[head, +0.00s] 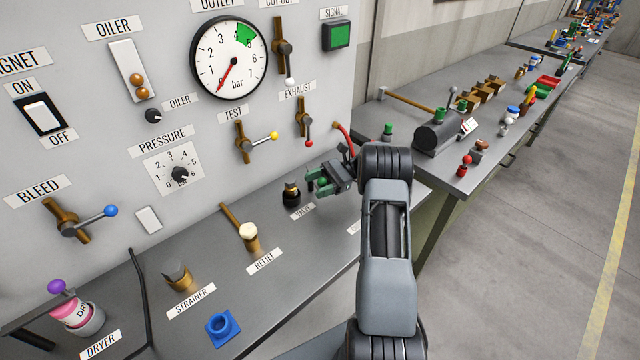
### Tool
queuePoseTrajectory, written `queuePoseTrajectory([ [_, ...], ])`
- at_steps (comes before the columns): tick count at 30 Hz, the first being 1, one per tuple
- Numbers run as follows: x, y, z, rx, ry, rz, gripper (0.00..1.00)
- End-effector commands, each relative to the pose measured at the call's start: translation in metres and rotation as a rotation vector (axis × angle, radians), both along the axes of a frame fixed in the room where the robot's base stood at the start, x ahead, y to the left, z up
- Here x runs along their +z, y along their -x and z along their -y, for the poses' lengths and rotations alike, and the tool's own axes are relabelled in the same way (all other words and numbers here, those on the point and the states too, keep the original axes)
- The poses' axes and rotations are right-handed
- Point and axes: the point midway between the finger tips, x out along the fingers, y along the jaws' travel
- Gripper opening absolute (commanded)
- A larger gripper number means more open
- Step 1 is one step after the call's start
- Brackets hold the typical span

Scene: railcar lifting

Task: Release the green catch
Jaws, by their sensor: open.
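My gripper (322,181) is in the middle of the head view, low over the bench and just right of the black and brass valve fitting (291,195). Its jaws are open and show dark green parts at their ends. I cannot tell whether a catch lies between or behind them. I cannot pick out the green catch for certain. Small green pieces stand on the farther bench: a green-topped piece (387,130) and a green cap (439,114) on a dark cylinder (436,137).
The grey panel (100,150) with gauge (229,58) and levers rises behind the bench. A red hose (346,138) runs close behind my gripper. The relief fitting (249,236), strainer (178,277) and blue socket (221,328) stand nearer. A label is partly hidden by my arm.

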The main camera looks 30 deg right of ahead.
Motion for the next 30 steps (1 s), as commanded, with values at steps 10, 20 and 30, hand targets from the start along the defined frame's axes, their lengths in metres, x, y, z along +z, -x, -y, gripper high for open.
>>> queuePoseTrajectory([
  [10,0.047,0.011,-0.003,0.0,0.002,0.002,0.58],
  [20,0.099,0.07,-0.015,-0.001,0.002,0.001,0.58],
  [30,0.123,0.122,-0.026,-0.001,0.001,0.0,0.58],
])
